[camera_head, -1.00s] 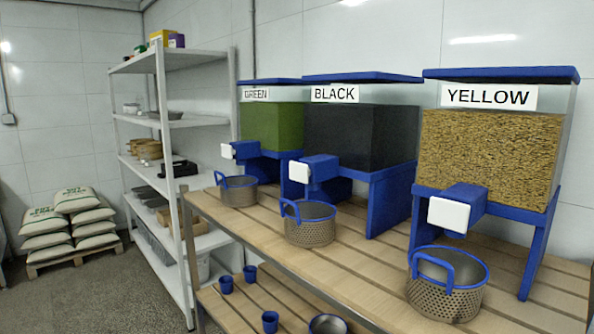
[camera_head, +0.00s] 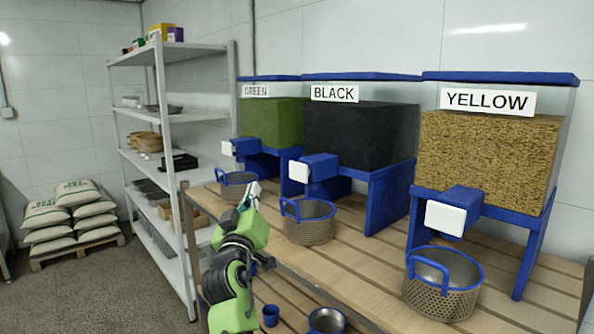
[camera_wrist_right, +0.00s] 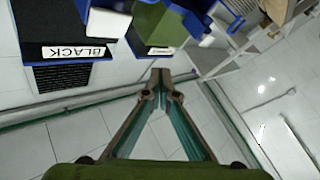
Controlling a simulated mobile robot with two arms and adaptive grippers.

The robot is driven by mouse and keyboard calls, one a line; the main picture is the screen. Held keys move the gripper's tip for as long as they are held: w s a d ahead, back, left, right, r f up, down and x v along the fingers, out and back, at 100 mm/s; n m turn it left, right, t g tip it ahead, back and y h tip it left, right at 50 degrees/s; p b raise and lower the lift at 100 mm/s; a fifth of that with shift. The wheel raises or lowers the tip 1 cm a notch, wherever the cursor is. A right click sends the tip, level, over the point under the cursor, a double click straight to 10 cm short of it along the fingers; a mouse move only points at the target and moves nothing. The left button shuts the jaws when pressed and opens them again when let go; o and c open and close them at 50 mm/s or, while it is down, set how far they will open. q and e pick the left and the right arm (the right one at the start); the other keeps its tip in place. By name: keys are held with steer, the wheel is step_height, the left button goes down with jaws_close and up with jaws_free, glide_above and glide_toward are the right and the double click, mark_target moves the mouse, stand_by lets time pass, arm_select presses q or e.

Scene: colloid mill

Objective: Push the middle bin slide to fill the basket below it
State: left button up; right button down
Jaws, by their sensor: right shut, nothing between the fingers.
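The middle bin (camera_head: 362,138) is labelled BLACK and holds black material; it also shows in the right wrist view (camera_wrist_right: 48,20). A white slide plate (camera_head: 298,171) sits at the front of its blue chute. A perforated metal basket (camera_head: 310,229) with a blue rim stands on the wooden table below the chute. Its inside looks empty from here. My right gripper (camera_head: 253,187) is shut and empty, left of the middle slide and apart from it. In the right wrist view its fingertips (camera_wrist_right: 160,74) meet. My left gripper is out of view.
The green bin (camera_head: 273,122) and the yellow bin (camera_head: 490,150) flank the middle one, each with a basket below. Blue cups (camera_head: 271,314) stand on the lower shelf. A white shelf rack (camera_head: 180,120) is at the left, with sacks (camera_head: 75,213) beyond.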

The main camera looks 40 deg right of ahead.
steer(key=shift+s+d+r+m+g+h, duration=0.2)
steer(key=shift+s+r+h, duration=0.1)
steer(key=shift+r, duration=0.3)
steer(key=shift+s+d+r+m+g+h, duration=0.1)
steer(key=shift+s+r+m+h, duration=0.15)
steer(key=shift+r, duration=0.3)
steer(key=shift+d, duration=0.1)
steer(key=p, duration=0.4)
glide_toward(291, 166)
steer(key=w+d+r, duration=0.1)
steer(key=w+r, duration=0.1)
steer(key=w, duration=0.1)
steer(key=shift+w+d+f, duration=0.1)
steer(key=shift+w+d, duration=0.05)
steer(key=shift+d, duration=0.3)
steer(key=shift+w+d+f, duration=0.1)
steer(key=shift+w+d, duration=0.1)
steer(key=shift+d, duration=0.25)
steer(key=shift+d, duration=0.1)
steer(key=shift+d, duration=0.35)
